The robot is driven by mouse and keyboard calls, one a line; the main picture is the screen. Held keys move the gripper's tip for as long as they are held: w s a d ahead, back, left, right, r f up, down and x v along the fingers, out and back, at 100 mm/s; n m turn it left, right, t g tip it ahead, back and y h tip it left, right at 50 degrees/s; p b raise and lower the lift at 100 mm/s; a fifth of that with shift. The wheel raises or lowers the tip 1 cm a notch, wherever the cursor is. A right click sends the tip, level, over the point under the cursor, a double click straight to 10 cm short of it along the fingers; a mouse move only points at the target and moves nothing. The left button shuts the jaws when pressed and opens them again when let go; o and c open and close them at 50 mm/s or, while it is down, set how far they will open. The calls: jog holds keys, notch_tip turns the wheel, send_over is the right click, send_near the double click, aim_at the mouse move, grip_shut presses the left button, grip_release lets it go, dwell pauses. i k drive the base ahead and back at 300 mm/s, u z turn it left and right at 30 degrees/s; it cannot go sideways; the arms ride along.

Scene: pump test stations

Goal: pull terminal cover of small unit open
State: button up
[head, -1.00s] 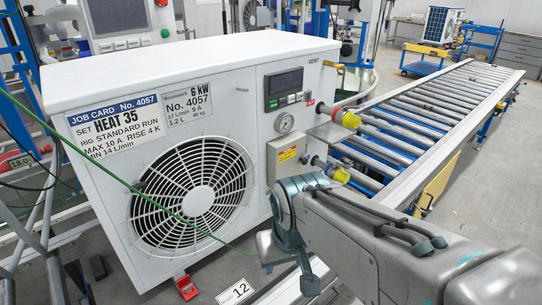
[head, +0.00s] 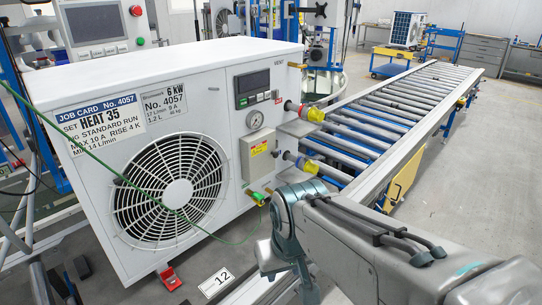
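The small unit (head: 225,95) is a white box with a round fan grille, a "6 kW" plate and a job card. Its terminal cover (head: 250,168) is a light grey box with a yellow-and-red label, low on the right of the front face. It looks shut against the unit. My gripper (head: 287,277) hangs at the end of the grey arm, lower right of the cover and apart from it in the picture. Its fingers are not clear enough to tell open from shut.
A pressure gauge (head: 255,121) and control panel (head: 258,87) sit above the cover. Yellow-ended connectors (head: 307,166) stick out at its right. A green cable (head: 90,163) crosses the fan.

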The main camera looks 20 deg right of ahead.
aim_at(259, 155)
jog(key=z, duration=0.9)
jog(key=i, duration=0.45)
jog(key=u, duration=0.05)
